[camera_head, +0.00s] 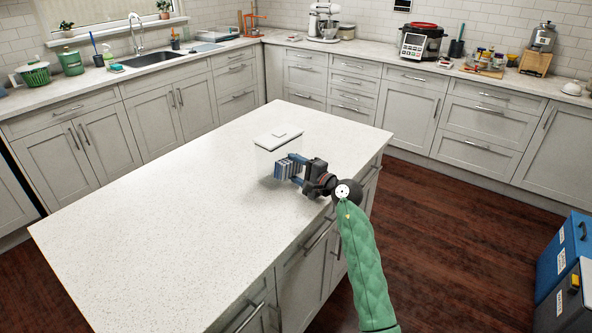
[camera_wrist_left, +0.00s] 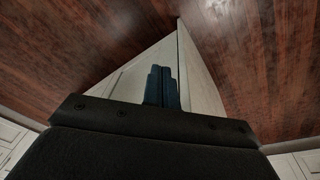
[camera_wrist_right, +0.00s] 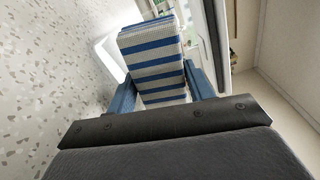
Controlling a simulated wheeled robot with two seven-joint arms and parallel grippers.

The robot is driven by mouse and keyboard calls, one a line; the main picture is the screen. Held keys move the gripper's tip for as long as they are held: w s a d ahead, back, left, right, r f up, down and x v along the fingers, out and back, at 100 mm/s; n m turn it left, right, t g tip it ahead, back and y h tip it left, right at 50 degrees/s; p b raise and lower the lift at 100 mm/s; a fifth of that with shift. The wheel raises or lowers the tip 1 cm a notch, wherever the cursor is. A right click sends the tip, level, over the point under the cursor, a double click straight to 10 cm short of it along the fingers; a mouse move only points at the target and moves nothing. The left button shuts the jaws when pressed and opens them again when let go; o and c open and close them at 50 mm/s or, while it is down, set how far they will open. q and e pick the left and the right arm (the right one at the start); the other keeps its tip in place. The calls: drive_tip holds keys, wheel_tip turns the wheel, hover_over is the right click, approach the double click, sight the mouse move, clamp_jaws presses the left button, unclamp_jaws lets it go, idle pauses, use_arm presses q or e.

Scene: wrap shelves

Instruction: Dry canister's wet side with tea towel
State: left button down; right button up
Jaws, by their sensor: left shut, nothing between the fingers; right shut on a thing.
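My right gripper (camera_head: 287,170) is shut on a folded tea towel (camera_wrist_right: 152,58) with blue and white stripes. In the head view the towel (camera_head: 291,166) is over the island top, near its right edge. I cannot tell whether it touches the top. My left gripper (camera_wrist_left: 162,84) is shut and empty in the left wrist view, beside pale cabinet panels above the wood floor; it does not show in the head view. A green lidded container (camera_head: 71,62) on the back left counter may be the canister. No wet patch can be made out on it.
A flat white board or tray (camera_head: 266,142) with a small pale piece lies on the island (camera_head: 150,215) beyond the towel. The rest of the island top is clear. A sink (camera_head: 152,59) is at the back left. Blue and dark boxes (camera_head: 563,262) stand at the right.

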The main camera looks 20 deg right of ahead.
drive_tip(key=shift+w+a, duration=0.35)
drive_tip(key=shift+w, duration=0.2)
idle(0.4)
drive_tip(key=shift+w+d+b, duration=0.1)
drive_tip(key=shift+b, duration=0.25)
